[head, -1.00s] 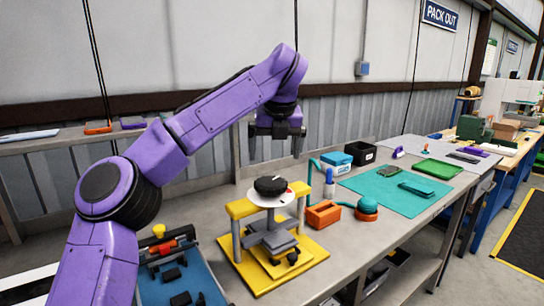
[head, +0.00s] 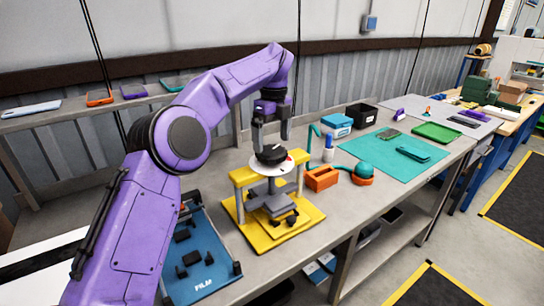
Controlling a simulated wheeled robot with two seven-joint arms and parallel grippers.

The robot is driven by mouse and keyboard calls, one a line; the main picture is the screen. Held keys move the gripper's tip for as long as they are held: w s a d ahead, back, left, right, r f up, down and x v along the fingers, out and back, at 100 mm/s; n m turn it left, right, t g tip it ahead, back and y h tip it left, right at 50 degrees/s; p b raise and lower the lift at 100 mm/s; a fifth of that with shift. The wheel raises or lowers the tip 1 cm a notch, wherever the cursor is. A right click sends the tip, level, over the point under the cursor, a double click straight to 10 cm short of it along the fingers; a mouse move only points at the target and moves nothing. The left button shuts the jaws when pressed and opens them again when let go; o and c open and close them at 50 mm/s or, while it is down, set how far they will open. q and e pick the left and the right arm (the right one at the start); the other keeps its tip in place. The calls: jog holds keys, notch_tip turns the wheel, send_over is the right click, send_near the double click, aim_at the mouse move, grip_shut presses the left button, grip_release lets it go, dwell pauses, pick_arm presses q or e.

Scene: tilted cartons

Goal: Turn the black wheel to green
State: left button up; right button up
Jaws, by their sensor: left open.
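The black wheel (head: 271,154) sits on a round white dial plate (head: 261,167) on top of a yellow and grey fixture (head: 270,225). A red mark shows at the plate's right side; no green mark can be made out. My left gripper (head: 271,143) points down with its fingers apart, at the wheel's top, one finger on each side. I cannot tell whether the fingers touch the wheel. My right gripper is not in view.
A blue FILM tray (head: 205,285) lies left of the fixture. A teal mat (head: 375,160) lies behind these. The bench front edge is clear.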

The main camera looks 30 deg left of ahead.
aim_at(272, 150)
pick_arm(q)
jog(key=shift+s+f, duration=0.15)
jog(key=shift+f, duration=1.55)
jog(key=c, duration=0.8)
jog(key=shift+o, duration=0.2)
jog(key=o, duration=0.8)
jog(key=shift+c, duration=0.2)
notch_tip(272, 150, up, 11)
jog(key=p, duration=0.4)
jog(key=shift+w+f+p, duration=0.2)
jog(key=shift+p, duration=0.1)
